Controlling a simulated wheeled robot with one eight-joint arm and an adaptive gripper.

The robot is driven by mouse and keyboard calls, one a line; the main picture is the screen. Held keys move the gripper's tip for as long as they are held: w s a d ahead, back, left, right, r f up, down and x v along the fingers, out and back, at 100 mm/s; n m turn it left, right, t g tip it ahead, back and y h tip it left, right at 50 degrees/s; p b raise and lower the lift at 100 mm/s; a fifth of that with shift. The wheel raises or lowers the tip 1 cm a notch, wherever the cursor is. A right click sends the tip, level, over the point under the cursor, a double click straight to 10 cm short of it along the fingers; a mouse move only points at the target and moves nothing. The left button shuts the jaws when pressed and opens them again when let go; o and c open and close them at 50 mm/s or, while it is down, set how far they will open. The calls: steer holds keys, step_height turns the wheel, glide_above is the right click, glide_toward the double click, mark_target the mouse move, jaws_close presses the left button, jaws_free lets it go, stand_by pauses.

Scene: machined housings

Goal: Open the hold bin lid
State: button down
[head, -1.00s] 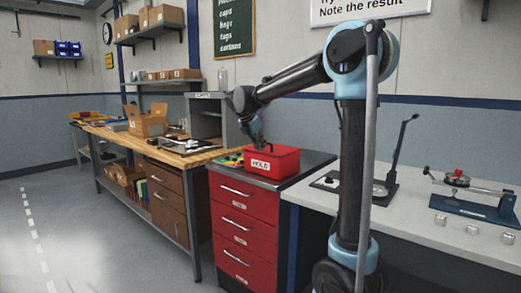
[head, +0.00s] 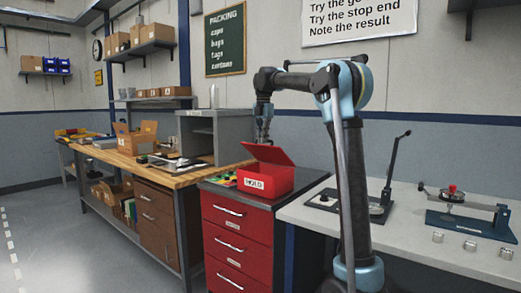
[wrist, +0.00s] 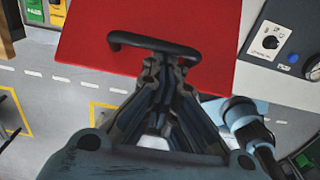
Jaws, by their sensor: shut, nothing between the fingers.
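The red hold bin (head: 280,180) stands on the dark top of a red drawer cabinet, with a white HOLD label on its front. Its red lid (head: 266,153) is raised and tilted up, apart from the bin at its upper edge. In the wrist view the lid (wrist: 215,35) fills the top, with a black bar handle (wrist: 150,45) across it. My gripper (head: 264,139) is just above and behind the lid's raised edge. In the wrist view its fingers (wrist: 166,62) are shut and empty at the handle; whether they touch it I cannot tell. The bin's inside is hidden.
Small coloured items (head: 226,180) lie left of the bin. A wooden workbench (head: 180,180) with an open grey cabinet (head: 228,135) is further left. A light bench (head: 410,235) on the right holds a lever fixture (head: 385,205) and a blue-based gauge (head: 470,220).

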steer(key=w+d+r, duration=0.4)
steer(key=w, duration=0.3)
steer(key=shift+d, duration=0.25)
steer(key=shift+s+r, duration=0.1)
steer(key=shift+r, duration=0.05)
stand_by(0.8)
